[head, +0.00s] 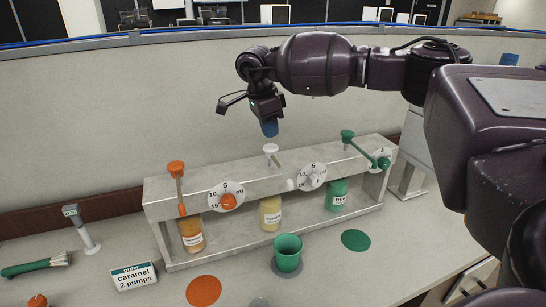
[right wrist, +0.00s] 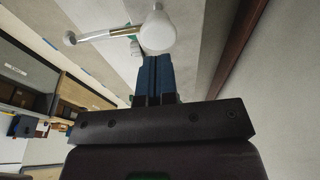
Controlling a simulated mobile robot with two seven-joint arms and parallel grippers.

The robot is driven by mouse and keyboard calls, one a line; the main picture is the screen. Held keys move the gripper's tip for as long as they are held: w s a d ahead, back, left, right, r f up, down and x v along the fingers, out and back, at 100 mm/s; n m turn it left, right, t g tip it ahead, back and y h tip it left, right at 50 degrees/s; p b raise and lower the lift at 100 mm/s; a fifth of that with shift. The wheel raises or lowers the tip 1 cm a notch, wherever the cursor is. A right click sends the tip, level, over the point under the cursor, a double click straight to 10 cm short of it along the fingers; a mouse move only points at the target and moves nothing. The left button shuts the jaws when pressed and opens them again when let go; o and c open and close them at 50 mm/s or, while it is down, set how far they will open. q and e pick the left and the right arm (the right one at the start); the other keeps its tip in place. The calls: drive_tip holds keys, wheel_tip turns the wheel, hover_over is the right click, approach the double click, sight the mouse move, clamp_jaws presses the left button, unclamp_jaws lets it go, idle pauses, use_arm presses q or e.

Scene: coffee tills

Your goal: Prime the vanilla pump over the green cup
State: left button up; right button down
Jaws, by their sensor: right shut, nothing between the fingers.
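The middle pump has a white head (head: 270,148) above a pale yellow bottle (head: 270,213), and I take it for the vanilla pump; its label is too small to read. The green cup (head: 288,253) stands upright on a grey disc in front of the rack, a little right of that bottle. My right gripper (head: 269,128) is shut and empty, its blue fingertips pointing down just above the white head with a small gap. In the right wrist view the shut fingers (right wrist: 158,75) point at the white knob (right wrist: 158,30). My left gripper is not in view.
A grey rack (head: 165,212) holds the bottles and dials. An orange pump (head: 176,168) stands left and a green pump (head: 347,136) right. An orange disc (head: 203,291) and green disc (head: 356,240) flank the cup. The order card (head: 133,275) reads caramel, 2 pumps.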

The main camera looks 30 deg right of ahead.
sight(271, 147)
drive_tip(key=shift+f, duration=0.3)
drive_tip(key=shift+f+b, duration=0.5)
drive_tip(key=shift+f, duration=0.9)
drive_tip(key=shift+s+f+b, duration=0.1)
drive_tip(key=shift+f+b, duration=0.1)
drive_tip(key=shift+b, duration=0.15)
drive_tip(key=shift+r+p, duration=1.1)
drive_tip(key=shift+r, duration=0.5)
drive_tip(key=shift+r+p, duration=0.5)
drive_tip(key=shift+r, duration=0.3)
